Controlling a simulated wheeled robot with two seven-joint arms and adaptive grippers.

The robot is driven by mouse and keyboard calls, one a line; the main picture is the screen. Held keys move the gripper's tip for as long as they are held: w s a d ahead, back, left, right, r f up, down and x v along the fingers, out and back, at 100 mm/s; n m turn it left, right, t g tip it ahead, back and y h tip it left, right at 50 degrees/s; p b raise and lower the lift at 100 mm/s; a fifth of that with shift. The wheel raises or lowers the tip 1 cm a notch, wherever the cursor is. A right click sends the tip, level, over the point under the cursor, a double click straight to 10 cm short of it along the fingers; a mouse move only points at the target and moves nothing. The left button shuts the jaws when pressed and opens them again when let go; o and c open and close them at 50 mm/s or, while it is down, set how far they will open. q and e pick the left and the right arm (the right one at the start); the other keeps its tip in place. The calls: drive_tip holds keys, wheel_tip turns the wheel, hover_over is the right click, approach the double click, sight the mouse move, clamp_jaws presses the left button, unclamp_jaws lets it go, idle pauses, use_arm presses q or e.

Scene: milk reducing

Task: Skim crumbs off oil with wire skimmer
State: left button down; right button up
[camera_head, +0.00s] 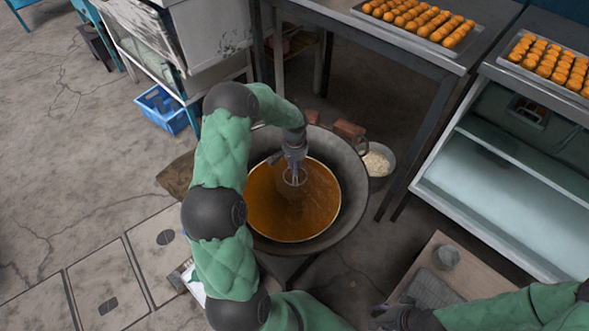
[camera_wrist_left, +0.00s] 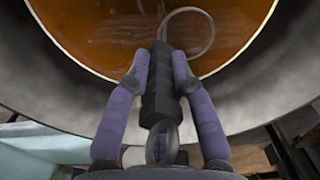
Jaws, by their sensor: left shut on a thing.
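A wide dark pan (camera_head: 352,215) holds orange-brown oil (camera_head: 290,222). My left gripper (camera_head: 294,172) is over the oil, pointing down. In the left wrist view its two purple fingers (camera_wrist_left: 160,72) are shut on the black handle of the wire skimmer (camera_wrist_left: 159,95). The skimmer's thin wire hoop (camera_wrist_left: 213,32) is at the oil; I cannot tell how deep it sits. Pale streaks show on the oil in the wrist view, but separate crumbs are not clear. My right gripper (camera_head: 388,311) is low at the right, dark and partly seen, beside a small table.
A bowl of pale bits (camera_head: 378,160) stands right of the pan. Trays of orange balls (camera_head: 420,18) sit on benches at the back right. A blue crate (camera_head: 161,108) is on the floor.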

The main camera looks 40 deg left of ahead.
use_arm(q)
drive_tip(key=shift+r+p, duration=1.55)
drive_tip(key=shift+r, duration=1.05)
drive_tip(key=s+d+m+p, duration=0.2)
drive_tip(key=s+m+p, duration=0.35)
drive_tip(key=s, duration=0.35)
drive_tip(key=shift+f+b, duration=2.3)
drive_tip(key=shift+f, duration=1.25)
drive_tip(key=shift+s+d+b, duration=0.95)
drive_tip(key=shift+s+d, duration=0.05)
drive_tip(key=shift+d, duration=2.45)
wheel_tip(320, 180, up, 7)
drive_tip(key=p, duration=0.4)
drive_tip(key=shift+p, duration=0.35)
drive_tip(key=shift+n, duration=0.25)
